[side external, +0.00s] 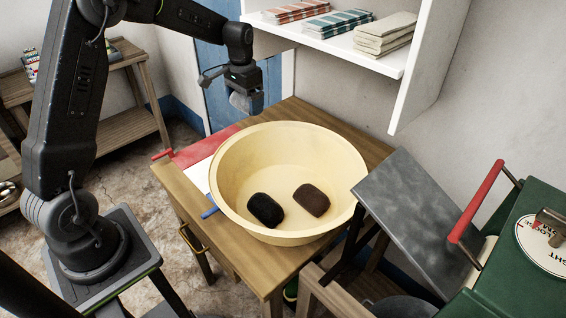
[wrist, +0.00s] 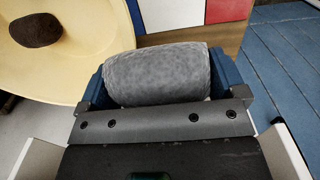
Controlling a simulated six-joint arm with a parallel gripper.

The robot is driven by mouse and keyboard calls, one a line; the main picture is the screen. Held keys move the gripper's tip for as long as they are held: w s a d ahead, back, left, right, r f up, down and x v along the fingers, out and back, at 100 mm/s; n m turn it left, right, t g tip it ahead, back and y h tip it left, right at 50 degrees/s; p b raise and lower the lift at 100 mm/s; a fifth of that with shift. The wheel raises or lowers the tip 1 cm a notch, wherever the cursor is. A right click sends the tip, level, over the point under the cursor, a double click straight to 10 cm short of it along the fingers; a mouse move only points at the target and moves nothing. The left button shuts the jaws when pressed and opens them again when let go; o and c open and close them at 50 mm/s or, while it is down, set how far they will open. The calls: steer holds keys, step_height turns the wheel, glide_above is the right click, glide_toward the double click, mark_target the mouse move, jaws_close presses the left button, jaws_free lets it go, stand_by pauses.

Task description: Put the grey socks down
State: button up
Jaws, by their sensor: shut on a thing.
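My gripper (side external: 245,101) is shut on the grey socks (wrist: 158,76), a rolled grey bundle lying across between the blue fingers in the wrist view. In the side view the grey socks (side external: 241,103) hang below my gripper, in the air near the back left of the yellow basin (side external: 229,178). The basin stands on a wooden table. Inside it lie a black rolled bundle (side external: 265,210) and a dark brown rolled bundle (side external: 311,200), side by side and apart. In the wrist view the basin (wrist: 70,80) is at the upper left with one dark bundle (wrist: 36,30) in it.
A red and white board (side external: 200,160) lies partly under the basin on the wooden table (side external: 175,185). A shelf (side external: 340,45) with folded cloths hangs behind. A tilted grey slab (side external: 415,215) and a green case (side external: 515,255) stand at the right.

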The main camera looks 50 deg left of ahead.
steer(key=a, duration=0.9)
step_height(320, 180, down, 5)
steer(key=w+d+f, duration=0.7)
steer(key=w+d, duration=0.1)
steer(key=shift+w+d+f, duration=0.3)
steer(key=shift+w+f, duration=0.05)
steer(key=shift+f, duration=1.95)
steer(key=shift+f, duration=0.15)
steer(key=o, duration=0.7)
